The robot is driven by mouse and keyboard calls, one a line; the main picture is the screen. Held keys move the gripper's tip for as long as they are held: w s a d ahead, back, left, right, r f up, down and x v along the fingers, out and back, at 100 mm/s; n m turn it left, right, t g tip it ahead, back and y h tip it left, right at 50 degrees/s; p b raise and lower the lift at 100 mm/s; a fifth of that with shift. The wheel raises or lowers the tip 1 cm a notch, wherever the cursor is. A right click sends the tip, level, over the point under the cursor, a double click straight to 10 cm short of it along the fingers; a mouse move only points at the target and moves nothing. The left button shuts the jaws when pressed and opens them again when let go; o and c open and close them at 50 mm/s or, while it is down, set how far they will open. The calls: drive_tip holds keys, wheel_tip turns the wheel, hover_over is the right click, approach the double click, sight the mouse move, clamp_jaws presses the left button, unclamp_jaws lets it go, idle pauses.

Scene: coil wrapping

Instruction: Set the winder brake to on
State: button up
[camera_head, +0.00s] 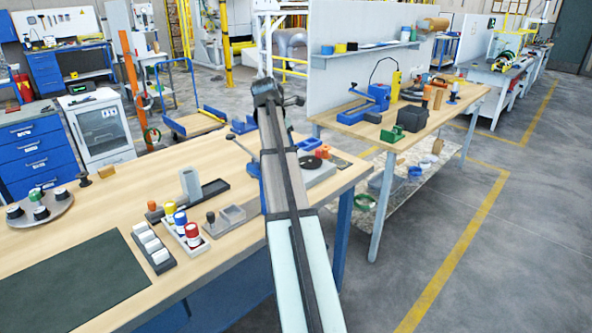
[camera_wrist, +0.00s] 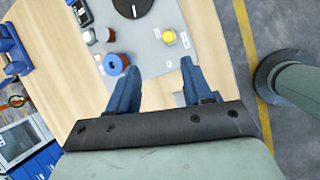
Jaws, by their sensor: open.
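In the wrist view a grey panel (camera_wrist: 150,55) lies on the wooden table. It bears a dark round disc (camera_wrist: 132,9) with a white mark, cut off by the top edge. In the head view my arm hides part of this area.
In the head view a dark mat (camera_head: 75,280), a tray of coloured-capped pieces (camera_head: 186,232) and a round grey plate (camera_head: 40,208) occupy the table's left part. A second bench (camera_head: 450,100) with tools stands at right. Open floor lies between and beyond the benches.

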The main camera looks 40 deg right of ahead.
drive_tip(key=d+f+n, duration=0.1)
drive_tip(key=f, duration=0.3)
drive_tip(key=d+f+n, duration=0.1)
drive_tip(key=d+f, duration=0.1)
drive_tip(key=f, duration=0.3)
drive_tip(key=d+f+g, duration=0.1)
drive_tip(key=d+f, duration=0.1)
drive_tip(key=f, duration=0.2)
drive_tip(key=shift+d+f+n+y, duration=0.1)
drive_tip(key=shift+f+n+y, duration=0.2)
drive_tip(key=shift+n, duration=0.1)
clamp_jaws()
idle(0.3)
